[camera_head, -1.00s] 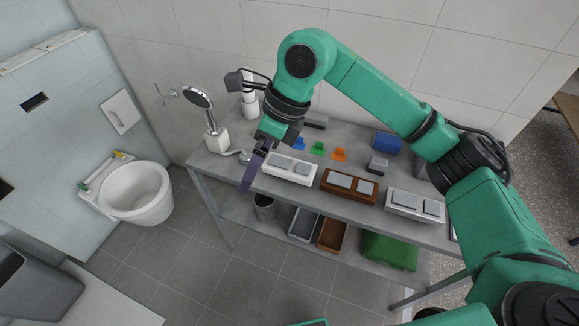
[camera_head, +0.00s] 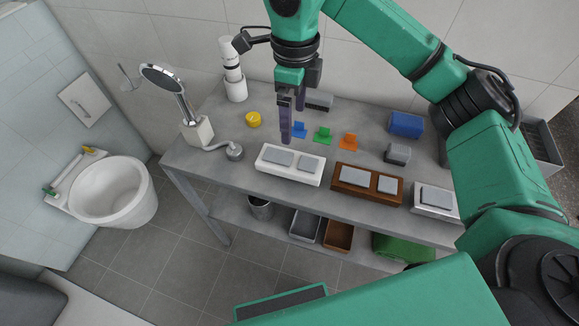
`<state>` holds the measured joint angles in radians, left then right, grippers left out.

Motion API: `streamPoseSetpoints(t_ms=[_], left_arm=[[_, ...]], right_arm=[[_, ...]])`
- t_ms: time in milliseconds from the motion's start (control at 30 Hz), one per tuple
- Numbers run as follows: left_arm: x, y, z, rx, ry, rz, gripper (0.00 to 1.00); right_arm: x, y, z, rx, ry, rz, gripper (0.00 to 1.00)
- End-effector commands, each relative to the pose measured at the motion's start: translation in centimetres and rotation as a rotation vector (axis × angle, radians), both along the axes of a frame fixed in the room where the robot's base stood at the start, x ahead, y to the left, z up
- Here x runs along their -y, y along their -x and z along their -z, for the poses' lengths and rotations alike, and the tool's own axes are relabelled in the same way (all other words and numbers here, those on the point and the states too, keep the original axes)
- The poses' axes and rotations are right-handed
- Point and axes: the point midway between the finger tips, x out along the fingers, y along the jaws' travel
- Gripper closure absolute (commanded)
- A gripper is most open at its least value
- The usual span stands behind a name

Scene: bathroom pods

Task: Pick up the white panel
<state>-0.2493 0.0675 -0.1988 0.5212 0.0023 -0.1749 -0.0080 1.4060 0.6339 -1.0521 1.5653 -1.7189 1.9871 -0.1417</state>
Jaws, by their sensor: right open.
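The white panel (camera_head: 293,162) lies on the grey table near its front edge. It is a long white plate with two grey buttons on top. My right gripper (camera_head: 293,122) points down with its dark purple fingers apart and nothing between them. It hangs just behind the panel's left half in the picture; the near finger's tip shows close to the panel's back edge. I cannot tell its exact height over the table. My left gripper is not in view.
A brown panel (camera_head: 351,188) and a silver-grey one (camera_head: 421,205) lie to the right. Blue, green and orange small pieces stand behind. A shower head (camera_head: 162,78) on a stand, a yellow piece (camera_head: 253,119) and a white cylinder (camera_head: 236,88) are left. Bins sit on the lower shelf.

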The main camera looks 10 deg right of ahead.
Motion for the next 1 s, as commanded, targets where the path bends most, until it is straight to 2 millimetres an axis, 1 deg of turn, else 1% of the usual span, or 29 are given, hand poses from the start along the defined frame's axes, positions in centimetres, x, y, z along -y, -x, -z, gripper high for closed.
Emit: streamPoseSetpoints(t_ms=[33,100,167,233,400,500,567,667,767,800,900,1000], left_arm=[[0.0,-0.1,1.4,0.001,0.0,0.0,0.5],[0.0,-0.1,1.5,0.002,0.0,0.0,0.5],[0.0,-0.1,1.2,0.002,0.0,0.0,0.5],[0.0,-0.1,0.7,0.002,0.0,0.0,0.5],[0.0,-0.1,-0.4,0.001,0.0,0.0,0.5],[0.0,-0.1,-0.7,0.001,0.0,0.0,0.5],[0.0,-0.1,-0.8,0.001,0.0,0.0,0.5],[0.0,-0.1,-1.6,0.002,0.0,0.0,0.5],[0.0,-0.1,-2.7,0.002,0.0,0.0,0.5],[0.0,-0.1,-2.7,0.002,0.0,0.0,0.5],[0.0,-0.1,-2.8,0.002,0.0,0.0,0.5],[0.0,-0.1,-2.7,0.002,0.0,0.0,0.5]], right_arm=[[0.0,0.0,1.4,0.0,0.0,0.0,0.0],[0.0,0.0,1.6,-0.001,-0.001,0.0,0.0],[0.0,0.0,2.0,-0.001,-0.001,0.0,0.0],[0.0,0.1,3.1,-0.005,0.0,0.0,0.0],[0.0,0.1,7.4,-0.006,0.0,0.0,0.0],[0.0,0.0,9.5,-0.004,0.0,0.0,0.0],[0.0,0.0,10.2,-0.003,0.001,0.0,0.0],[0.0,0.0,11.4,-0.004,0.001,0.0,0.0],[-0.1,0.1,13.3,-0.006,0.001,0.001,0.0],[-0.1,0.0,14.2,-0.004,0.0,0.001,0.0],[-0.1,0.0,15.6,-0.003,-0.001,0.0,0.0],[-0.1,-0.1,15.8,0.0,0.0,-0.001,0.0]])
